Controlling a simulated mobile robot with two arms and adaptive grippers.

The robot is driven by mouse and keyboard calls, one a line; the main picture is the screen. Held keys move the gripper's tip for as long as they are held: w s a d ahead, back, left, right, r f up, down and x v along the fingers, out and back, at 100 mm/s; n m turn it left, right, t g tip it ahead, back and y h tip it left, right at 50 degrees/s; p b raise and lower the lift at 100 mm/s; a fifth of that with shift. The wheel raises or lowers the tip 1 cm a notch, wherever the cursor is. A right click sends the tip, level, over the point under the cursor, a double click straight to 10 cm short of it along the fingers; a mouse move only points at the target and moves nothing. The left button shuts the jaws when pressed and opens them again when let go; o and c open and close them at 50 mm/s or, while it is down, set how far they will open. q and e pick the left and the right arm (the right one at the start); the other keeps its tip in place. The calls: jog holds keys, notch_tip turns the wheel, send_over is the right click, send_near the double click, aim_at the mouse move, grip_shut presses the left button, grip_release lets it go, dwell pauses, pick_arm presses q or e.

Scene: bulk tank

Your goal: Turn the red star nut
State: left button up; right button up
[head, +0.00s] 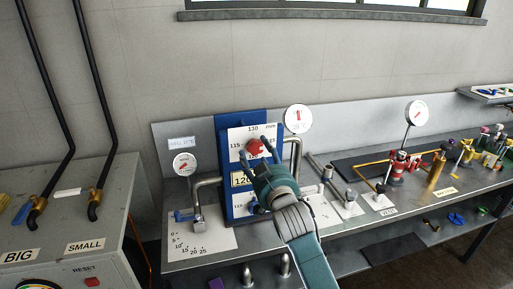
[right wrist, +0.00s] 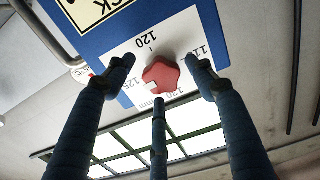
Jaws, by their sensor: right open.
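The red star nut (head: 254,147) is on the white scale plate (head: 238,138) of an upright blue panel (head: 226,128) on the bench. My right gripper (head: 258,156) is in front of it and partly covers the plate. In the right wrist view the red star nut (right wrist: 161,75) shows between the three spread fingers of my right gripper (right wrist: 160,82). The fingers are open around it, with visible gaps at the left and right. Whether the lower finger touches it, I cannot tell. A white patch marks the nut's edge by the scale. My left gripper is not in view.
Round gauges stand left of the panel (head: 184,164), above it at right (head: 298,118) and further right (head: 417,112). Bent metal pipes flank the panel. Red and brass valves (head: 398,166) stand on the bench at right. A grey cabinet (head: 60,225) is at left.

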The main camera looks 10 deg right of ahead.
jog(key=shift+w, duration=0.9)
jog(key=c, duration=0.8)
jog(key=shift+f, duration=0.15)
jog(key=c, duration=0.3)
jog(key=shift+n, duration=0.3)
